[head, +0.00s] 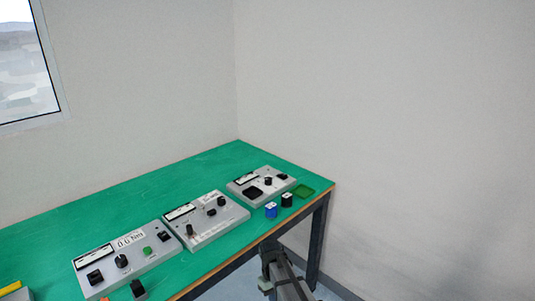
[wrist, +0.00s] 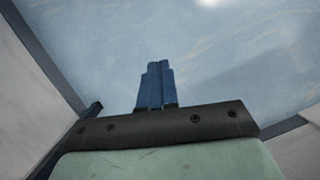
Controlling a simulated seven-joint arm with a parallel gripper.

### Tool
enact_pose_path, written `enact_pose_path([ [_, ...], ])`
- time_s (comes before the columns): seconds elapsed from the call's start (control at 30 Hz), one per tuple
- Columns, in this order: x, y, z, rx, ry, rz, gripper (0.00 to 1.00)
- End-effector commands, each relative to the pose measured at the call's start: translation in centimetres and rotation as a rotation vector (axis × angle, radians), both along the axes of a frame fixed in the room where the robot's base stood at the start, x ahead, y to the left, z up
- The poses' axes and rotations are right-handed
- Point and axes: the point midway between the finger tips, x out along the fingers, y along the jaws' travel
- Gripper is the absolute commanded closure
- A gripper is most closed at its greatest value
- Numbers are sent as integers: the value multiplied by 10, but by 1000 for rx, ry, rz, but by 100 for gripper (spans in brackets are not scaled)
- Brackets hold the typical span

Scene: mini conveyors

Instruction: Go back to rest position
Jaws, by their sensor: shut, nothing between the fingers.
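My gripper (wrist: 158,66) shows in the wrist view with its two blue fingers together and nothing between them. Behind its fingertips is the pale blue floor (wrist: 215,60), with no object near them. In the head view part of my arm shows at the bottom, just in front of the table's front edge. I cannot make out the fingers there.
A green table (head: 205,168) carries three grey control panels (head: 128,260), (head: 203,218), (head: 262,187) in a row. Walls enclose the corner.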

Motion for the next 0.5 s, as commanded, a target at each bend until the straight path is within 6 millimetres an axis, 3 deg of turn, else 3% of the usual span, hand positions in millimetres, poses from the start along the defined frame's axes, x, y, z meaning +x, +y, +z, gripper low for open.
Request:
enact_pose_path([
  [0.2, -51, -37, -57, -26, 46, -89, 100],
  [0.5, -125, -79, -121, -61, 104, -207, 100],
])
